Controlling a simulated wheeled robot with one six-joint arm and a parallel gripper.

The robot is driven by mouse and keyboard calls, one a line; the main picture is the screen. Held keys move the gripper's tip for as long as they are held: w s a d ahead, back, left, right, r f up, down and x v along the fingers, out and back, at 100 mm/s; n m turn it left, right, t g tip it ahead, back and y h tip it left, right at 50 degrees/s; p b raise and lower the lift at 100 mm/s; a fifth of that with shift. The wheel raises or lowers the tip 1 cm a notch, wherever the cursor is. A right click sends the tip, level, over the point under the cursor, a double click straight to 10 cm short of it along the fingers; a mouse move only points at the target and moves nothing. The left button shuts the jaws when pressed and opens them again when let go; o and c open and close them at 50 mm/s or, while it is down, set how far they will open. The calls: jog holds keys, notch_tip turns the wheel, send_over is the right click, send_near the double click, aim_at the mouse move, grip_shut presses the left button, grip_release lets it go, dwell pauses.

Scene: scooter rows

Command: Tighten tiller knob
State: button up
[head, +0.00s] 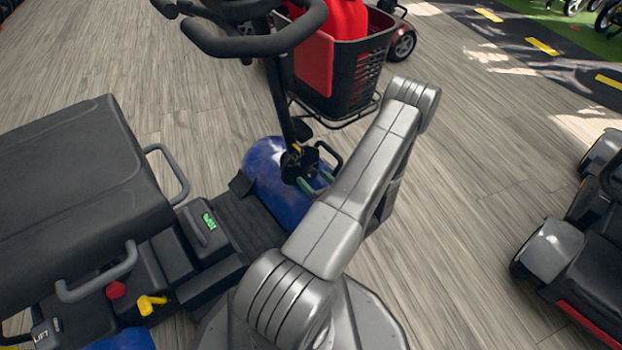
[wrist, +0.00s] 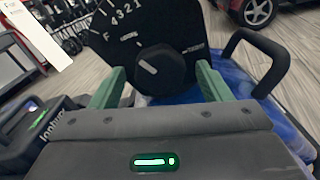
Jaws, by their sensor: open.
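A round black knob (wrist: 160,70) with a white pointer line sits on a black panel (wrist: 148,22) with white numbers and tick marks in the wrist view. My gripper (wrist: 160,66) has its two green fingers spread, one to each side of the knob, with gaps showing. I cannot tell whether the tips reach past the knob's face. In the head view my gripper (head: 312,184) is low at the foot of the black tiller column (head: 284,95), over the scooter's blue front cover (head: 264,172). The knob is not clear there.
A black handle loop (wrist: 262,55) stands close right of my fingers. The scooter's black seat (head: 70,190) is at left, with a red knob (head: 115,289) and yellow lever (head: 150,304) below. A basket (head: 345,75) stands behind; another scooter (head: 575,255) is right.

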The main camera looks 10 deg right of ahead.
jog(key=shift+x, duration=1.05)
jog(key=c, duration=1)
